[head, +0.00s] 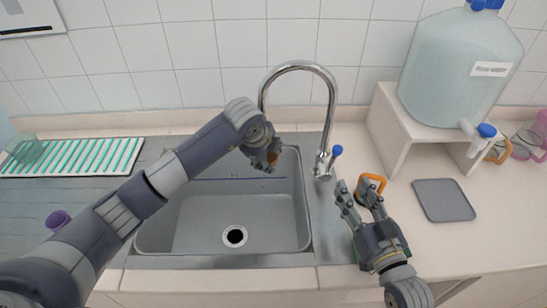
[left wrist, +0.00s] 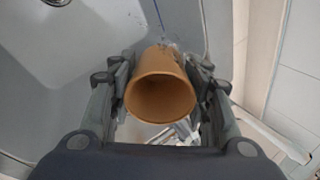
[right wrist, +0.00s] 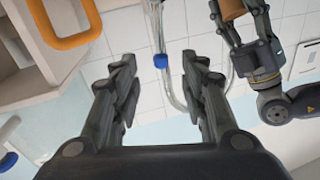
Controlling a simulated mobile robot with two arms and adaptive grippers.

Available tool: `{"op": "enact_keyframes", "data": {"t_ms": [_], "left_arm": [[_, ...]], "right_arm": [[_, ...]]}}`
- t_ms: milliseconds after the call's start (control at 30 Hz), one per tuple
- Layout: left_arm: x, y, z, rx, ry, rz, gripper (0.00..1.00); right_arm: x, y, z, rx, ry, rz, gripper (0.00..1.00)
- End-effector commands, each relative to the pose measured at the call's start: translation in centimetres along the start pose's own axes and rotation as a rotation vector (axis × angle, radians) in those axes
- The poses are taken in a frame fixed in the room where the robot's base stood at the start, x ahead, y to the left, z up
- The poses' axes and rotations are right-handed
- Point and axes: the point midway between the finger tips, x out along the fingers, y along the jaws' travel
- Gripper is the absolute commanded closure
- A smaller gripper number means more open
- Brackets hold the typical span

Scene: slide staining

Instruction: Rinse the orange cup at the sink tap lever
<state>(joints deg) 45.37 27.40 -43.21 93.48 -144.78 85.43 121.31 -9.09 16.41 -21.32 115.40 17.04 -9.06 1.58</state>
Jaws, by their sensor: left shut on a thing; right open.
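The orange cup (left wrist: 160,98) is held between the fingers of my left gripper (left wrist: 160,72), with its open mouth toward the left wrist camera. In the head view, my left gripper (head: 264,155) holds the cup (head: 273,159) over the back right of the sink, close to the tap spout and partly hidden by the fingers. The chrome tap (head: 331,95) arches behind the sink, with a blue-ended lever (head: 337,150) on its right. My right gripper (head: 358,190) is open and empty, in front of the lever. The lever's blue end (right wrist: 160,61) appears between its fingers. I cannot tell whether water runs.
An orange ring-shaped handle (head: 384,181) is just beyond my right gripper. A grey mat (head: 443,200) lies to its right. A water jug (head: 455,70) stands on a white stand (head: 400,135). A striped rack (head: 90,157) and purple cup (head: 58,220) are left of the sink (head: 190,235).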

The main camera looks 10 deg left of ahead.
Motion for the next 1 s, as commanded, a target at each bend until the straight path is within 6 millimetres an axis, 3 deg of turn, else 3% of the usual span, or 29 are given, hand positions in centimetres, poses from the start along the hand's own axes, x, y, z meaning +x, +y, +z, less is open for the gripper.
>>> {"op": "enact_keyframes", "data": {"t_ms": [33, 167, 467, 1000], "left_arm": [[0.0, 0.0, 0.0, 0.000, 0.000, 0.000, 0.79], [0.0, 0.0, 0.0, 0.000, 0.000, 0.000, 0.79], [0.0, 0.0, 0.0, 0.000, 0.000, 0.000, 0.79], [0.0, 0.0, 0.0, 0.000, 0.000, 0.000, 0.79]], "right_arm": [[0.0, 0.0, 0.0, 0.000, 0.000, 0.000, 0.71], [0.0, 0.0, 0.0, 0.000, 0.000, 0.000, 1.00], [-0.5, 1.1, 0.4, 0.164, -0.022, -0.006, 1.00], [-2.6, 5.2, 0.2, 0.951, -0.086, -0.039, 1.00]]}}
